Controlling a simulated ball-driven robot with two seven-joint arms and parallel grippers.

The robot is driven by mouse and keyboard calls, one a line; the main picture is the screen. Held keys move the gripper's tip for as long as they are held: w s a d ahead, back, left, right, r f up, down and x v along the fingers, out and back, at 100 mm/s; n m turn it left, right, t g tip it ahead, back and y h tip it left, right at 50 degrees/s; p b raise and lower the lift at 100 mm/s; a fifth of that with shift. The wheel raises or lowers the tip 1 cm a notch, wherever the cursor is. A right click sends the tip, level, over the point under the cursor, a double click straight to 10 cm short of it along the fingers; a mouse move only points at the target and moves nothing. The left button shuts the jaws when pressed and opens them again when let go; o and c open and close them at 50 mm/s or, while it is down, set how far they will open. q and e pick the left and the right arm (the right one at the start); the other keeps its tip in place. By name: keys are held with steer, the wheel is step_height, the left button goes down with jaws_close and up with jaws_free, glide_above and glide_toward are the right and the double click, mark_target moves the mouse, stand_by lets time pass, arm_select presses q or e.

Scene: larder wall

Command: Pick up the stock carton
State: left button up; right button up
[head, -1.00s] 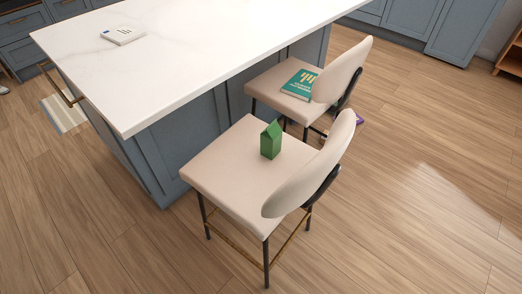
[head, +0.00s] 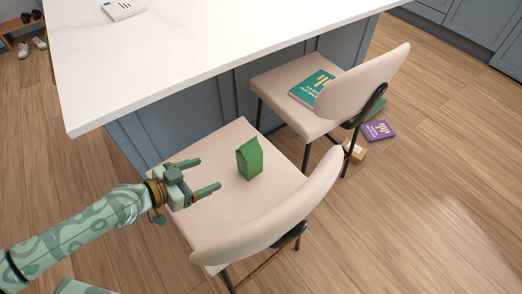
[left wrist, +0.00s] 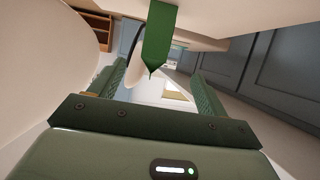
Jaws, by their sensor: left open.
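The stock carton is a small green box with a gabled top (head: 250,160). It stands upright on the beige seat of the nearer chair (head: 225,143). My left gripper (head: 209,176) is open and empty above the same seat, just left of the carton, with its fingers pointing toward it. The fingers do not touch the carton in the head view. In the left wrist view the carton (left wrist: 160,35) appears ahead, between the two open fingers (left wrist: 158,85) and beyond their tips. My right gripper is not in view.
The nearer chair's rounded backrest (head: 275,215) rises at the front of the seat. A white-topped island (head: 200,45) stands behind. A second chair holds a teal book (head: 312,88). A purple book (head: 379,131) and a cardboard box (head: 355,150) lie on the floor.

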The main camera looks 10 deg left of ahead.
mark_target(241, 162)
arm_select(q)
steer(key=b+x, duration=0.1)
steer(key=x, duration=0.9)
steer(key=shift+w+d, duration=0.15)
steer(key=shift+d, duration=0.1)
steer(key=shift+w+d+f, duration=0.15)
steer(key=shift+w+d, duration=0.2)
steer(key=b+x, duration=0.1)
steer(key=x, duration=0.3)
steer(key=shift+s+d, duration=0.15)
steer(key=shift+d, duration=0.05)
steer(key=shift+w+d+f, duration=0.15)
steer(key=shift+w+d, duration=0.1)
steer(key=shift+w, duration=0.1)
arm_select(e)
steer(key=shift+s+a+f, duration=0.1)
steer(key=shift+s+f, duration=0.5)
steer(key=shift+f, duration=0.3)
arm_select(q)
steer(key=shift+c, duration=0.3)
steer(key=c, duration=1.3)
steer(key=shift+o, duration=0.2)
steer(key=shift+r, duration=0.2)
